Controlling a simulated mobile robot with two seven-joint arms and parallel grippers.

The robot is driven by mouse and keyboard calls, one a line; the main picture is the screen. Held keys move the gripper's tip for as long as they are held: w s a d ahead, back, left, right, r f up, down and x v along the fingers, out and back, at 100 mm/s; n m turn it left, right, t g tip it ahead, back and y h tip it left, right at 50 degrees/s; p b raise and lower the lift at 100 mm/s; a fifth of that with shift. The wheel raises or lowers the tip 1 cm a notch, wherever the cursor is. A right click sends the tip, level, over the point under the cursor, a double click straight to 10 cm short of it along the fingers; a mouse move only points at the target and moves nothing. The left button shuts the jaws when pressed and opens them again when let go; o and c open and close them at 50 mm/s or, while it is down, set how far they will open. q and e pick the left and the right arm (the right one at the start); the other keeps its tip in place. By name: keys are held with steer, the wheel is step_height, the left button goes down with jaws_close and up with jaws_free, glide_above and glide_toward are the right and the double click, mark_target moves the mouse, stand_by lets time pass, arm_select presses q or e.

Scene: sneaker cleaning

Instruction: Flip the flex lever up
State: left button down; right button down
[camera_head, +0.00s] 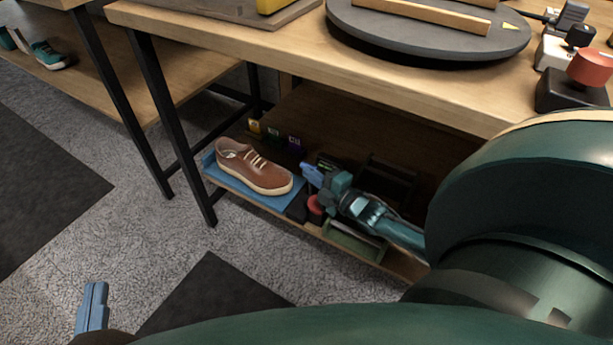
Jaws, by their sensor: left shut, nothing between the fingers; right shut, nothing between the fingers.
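I cannot tell for sure which part is the flex lever. My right gripper (311,174) reaches under the table to the lower shelf, its blue fingers shut and empty. It is just right of a brown sneaker (254,168) with a pale sole, which lies on a blue mat (221,181). A red round knob (315,205) sits just below that gripper, and my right arm hides part of the shelf behind it. My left gripper (94,304) is at the bottom left over the floor, shut and empty, away from the shelf.
The tabletop (240,36) above holds a grey turntable (343,27) and a red knob on a black base (572,91). A green frame (350,245) is at the shelf front. Black table legs (183,142) stand left of the shelf. The carpet is clear.

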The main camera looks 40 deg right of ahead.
arm_select(q)
steer(key=shift+a, duration=0.1)
arm_select(e)
steer(key=d+m, duration=0.1)
steer(key=w+d+m, duration=0.1)
steer(key=d, duration=0.1)
steer(key=w+d+m, duration=0.1)
steer(key=d, duration=0.1)
steer(key=shift+w+d+r+g, duration=0.1)
steer(key=shift+d+r+g, duration=0.1)
steer(key=shift+g, duration=0.2)
steer(key=shift+d, duration=0.1)
arm_select(q)
steer(key=shift+r, duration=0.15)
